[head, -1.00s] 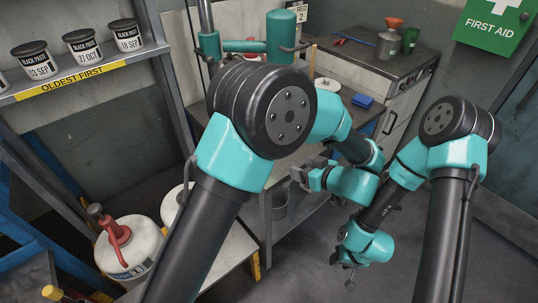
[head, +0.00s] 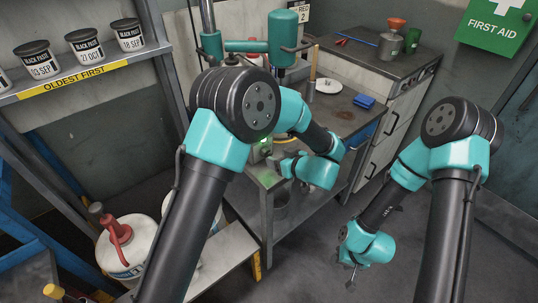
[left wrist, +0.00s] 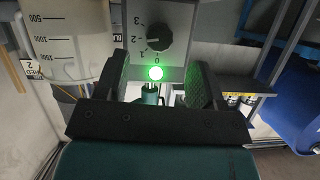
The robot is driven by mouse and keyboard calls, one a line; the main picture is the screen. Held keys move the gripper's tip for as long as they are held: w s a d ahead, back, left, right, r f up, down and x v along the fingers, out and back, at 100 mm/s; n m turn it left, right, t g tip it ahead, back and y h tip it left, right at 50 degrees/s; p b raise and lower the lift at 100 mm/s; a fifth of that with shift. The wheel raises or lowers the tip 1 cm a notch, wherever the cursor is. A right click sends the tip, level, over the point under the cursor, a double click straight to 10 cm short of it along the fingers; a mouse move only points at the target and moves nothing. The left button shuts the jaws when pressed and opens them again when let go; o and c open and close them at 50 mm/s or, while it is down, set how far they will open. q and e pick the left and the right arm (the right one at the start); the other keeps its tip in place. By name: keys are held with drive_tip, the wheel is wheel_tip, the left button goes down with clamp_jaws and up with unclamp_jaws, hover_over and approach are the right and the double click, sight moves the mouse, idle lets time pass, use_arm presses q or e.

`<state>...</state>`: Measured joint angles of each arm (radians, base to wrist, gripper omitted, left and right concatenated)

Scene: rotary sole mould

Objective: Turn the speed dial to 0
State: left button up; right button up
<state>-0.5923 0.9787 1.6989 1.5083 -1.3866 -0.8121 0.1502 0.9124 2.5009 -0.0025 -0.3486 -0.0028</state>
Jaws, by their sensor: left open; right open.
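In the left wrist view the speed dial (left wrist: 153,39) is a black round knob on a grey panel, with the numbers 3, 2, 1 and 0 around it. Its pale pointer mark appears to face left, near the 2. A green lamp (left wrist: 156,73) glows below the 0. My left gripper (left wrist: 158,82) is open and empty, its dark fingers below the dial in the picture and not touching the knob. In the head view my left gripper (head: 279,167) is beside the bench, near a green glow. My right gripper (head: 350,278) hangs low and empty, away from the bench.
A graduated white container (left wrist: 62,42) stands left of the panel in the wrist view. In the head view a shelf of black paste tubs (head: 85,48) and a white drum (head: 128,248) are at left. A blue block (head: 364,101) lies on the bench.

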sight(267, 154)
use_arm(q)
drive_tip(key=x, duration=0.5)
drive_tip(key=shift+w+a+f, duration=0.15)
drive_tip(key=shift+w+a, duration=0.05)
drive_tip(key=shift+w, duration=0.05)
drive_tip(key=shift+c, duration=0.2)
drive_tip(key=c, duration=0.9)
